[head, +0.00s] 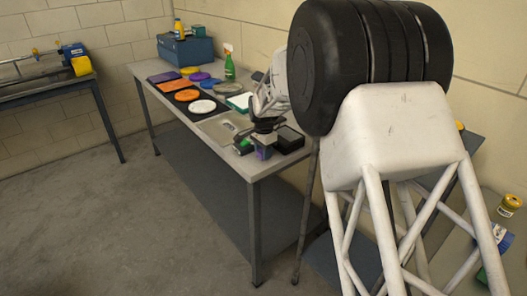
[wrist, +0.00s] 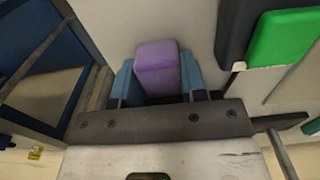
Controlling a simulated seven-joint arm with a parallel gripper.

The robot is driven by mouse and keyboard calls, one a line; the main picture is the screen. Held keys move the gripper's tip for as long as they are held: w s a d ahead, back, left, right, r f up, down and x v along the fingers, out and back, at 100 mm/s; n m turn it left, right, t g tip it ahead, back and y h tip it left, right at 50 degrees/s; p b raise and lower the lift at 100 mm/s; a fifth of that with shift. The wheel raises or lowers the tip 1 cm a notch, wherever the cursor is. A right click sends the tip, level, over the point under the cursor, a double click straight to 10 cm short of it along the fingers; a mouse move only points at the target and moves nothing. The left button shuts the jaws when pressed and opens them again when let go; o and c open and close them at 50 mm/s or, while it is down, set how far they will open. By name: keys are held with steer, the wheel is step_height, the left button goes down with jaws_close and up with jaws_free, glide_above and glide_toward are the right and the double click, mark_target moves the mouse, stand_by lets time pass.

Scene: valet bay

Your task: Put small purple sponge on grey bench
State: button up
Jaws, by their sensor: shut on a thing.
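The small purple sponge (wrist: 157,68) is a rounded block held between the two blue fingers of my gripper (wrist: 157,82) in the wrist view. In the head view the sponge (head: 264,153) shows small and partly hidden under my gripper (head: 262,148). My gripper is over the near right end of the grey bench (head: 256,168), close to its front edge. The bench top also shows behind the sponge in the wrist view (wrist: 195,25). I cannot tell whether the sponge touches the bench top.
A green block (wrist: 284,36) and dark item lie beside the sponge. A dark open box (head: 289,138) stands at the bench's right end. Several coloured pads and discs, a green spray bottle (head: 230,67) and a blue toolbox (head: 187,50) occupy the bench farther along.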

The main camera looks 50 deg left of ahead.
steer(key=o, duration=0.9)
step_height(320, 180, up, 12)
stand_by(0.4)
steer(key=shift+r, duration=0.1)
stand_by(0.4)
stand_by(0.4)
